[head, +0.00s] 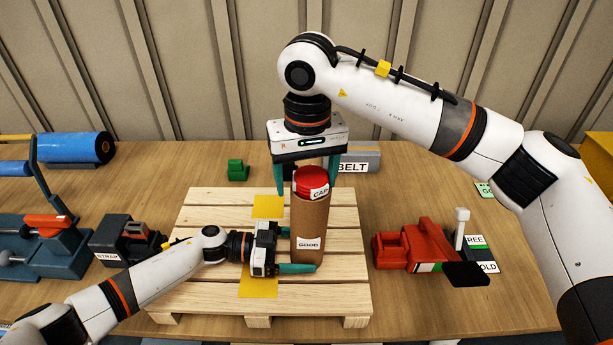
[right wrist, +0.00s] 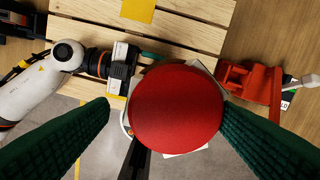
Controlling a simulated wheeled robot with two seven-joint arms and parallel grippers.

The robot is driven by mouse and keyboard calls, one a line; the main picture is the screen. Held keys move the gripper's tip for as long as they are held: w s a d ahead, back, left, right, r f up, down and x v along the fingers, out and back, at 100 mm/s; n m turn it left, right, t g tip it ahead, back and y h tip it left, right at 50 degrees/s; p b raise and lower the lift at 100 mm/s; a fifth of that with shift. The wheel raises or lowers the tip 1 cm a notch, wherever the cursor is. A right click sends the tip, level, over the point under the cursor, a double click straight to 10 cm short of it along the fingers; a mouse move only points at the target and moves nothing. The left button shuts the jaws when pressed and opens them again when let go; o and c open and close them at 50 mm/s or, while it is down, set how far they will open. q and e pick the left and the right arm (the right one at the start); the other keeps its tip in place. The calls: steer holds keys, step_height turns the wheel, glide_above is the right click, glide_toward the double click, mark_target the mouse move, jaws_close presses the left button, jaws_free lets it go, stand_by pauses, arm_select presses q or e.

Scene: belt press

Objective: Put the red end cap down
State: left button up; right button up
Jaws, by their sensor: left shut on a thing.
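The red end cap (head: 311,178), labelled CAP, sits on top of an upright brown tube (head: 309,222) labelled GOOD, which stands on the wooden pallet (head: 205,222). My left gripper (head: 303,250) is shut around the tube's lower part from the left. My right gripper (head: 307,188) points down over the cap with its fingers spread on either side. In the right wrist view the cap (right wrist: 178,105) fills the space between the fingers. A gap shows at the left finger; the right finger is at the cap's edge. The cap hides most of the tube there.
Yellow patches (head: 268,206) lie on the pallet. A red tool (head: 418,248) stands to the right, by green and black labelled plates (head: 480,255). A dark STRAP device (head: 125,240) is at the left. A grey BELT block (head: 362,158) and a small green block (head: 237,170) are behind.

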mark_target(307, 175)
arm_select(q)
steer(key=shift+w+a+f, duration=0.1)
steer(key=shift+f, duration=0.7)
steer(key=shift+c, duration=1)
arm_select(e)
steer(key=shift+w+r, duration=0.5)
steer(key=shift+r, duration=0.3)
arm_select(q)
steer(key=shift+r, duration=0.25)
arm_select(e)
steer(key=r, duration=0.7)
steer(key=shift+s, duration=0.3)
arm_select(q)
steer(key=shift+w, duration=0.2)
steer(key=shift+r, duration=0.1)
arm_select(e)
steer(key=shift+w+r, duration=0.2)
steer(key=shift+r, duration=0.4)
arm_select(q)
steer(key=shift+r, duration=0.1)
steer(key=o, duration=0.9)
steer(key=shift+c, duration=0.2)
